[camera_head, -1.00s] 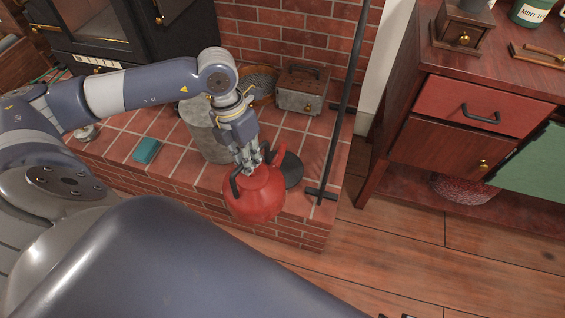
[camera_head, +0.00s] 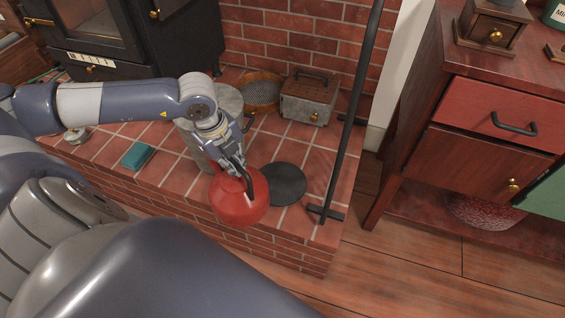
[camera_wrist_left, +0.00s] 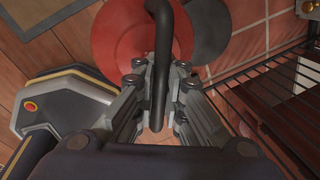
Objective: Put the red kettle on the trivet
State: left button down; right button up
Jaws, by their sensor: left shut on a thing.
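The red kettle (camera_head: 238,204) is at the front of the brick hearth, below my left gripper (camera_head: 236,168). In the left wrist view the kettle (camera_wrist_left: 112,50) lies under its dark handle (camera_wrist_left: 161,55), and the left gripper (camera_wrist_left: 158,100) is shut on that handle. A round dark trivet (camera_head: 284,184) lies flat on the hearth tiles just right of the kettle. It also shows in the left wrist view (camera_wrist_left: 209,28), partly behind the handle and kettle. Whether the kettle's base touches the tiles is hidden. My right gripper is out of view.
A black upright rod with a foot (camera_head: 325,212) stands right of the trivet. A grey metal box (camera_head: 307,100) and a round sieve (camera_head: 261,92) are behind. A teal block (camera_head: 138,156) lies to the left. A red cabinet (camera_head: 470,160) stands right.

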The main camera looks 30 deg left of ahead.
pick_arm(q)
jog(key=shift+w+a+f+n, duration=0.15)
jog(key=shift+w+n, duration=0.1)
jog(key=shift+n, duration=0.15)
jog(key=shift+w, duration=0.35)
jog(key=w+d+f+b, duration=0.1)
jog(key=w+d+f, duration=0.1)
jog(key=w, duration=0.4)
jog(key=w+d+f+b, duration=0.1)
jog(key=w+d+f, duration=0.2)
jog(key=w, duration=0.4)
jog(key=shift+w+d, duration=0.3)
jog(key=shift+d, duration=0.6)
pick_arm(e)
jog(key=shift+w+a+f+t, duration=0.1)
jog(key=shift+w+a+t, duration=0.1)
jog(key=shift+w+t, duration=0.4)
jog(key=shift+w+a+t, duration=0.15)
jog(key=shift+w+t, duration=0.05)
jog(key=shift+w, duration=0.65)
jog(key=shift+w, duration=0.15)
pick_arm(q)
jog(key=c, duration=1.7)
grip_release()
jog(key=shift+s+f, duration=0.1)
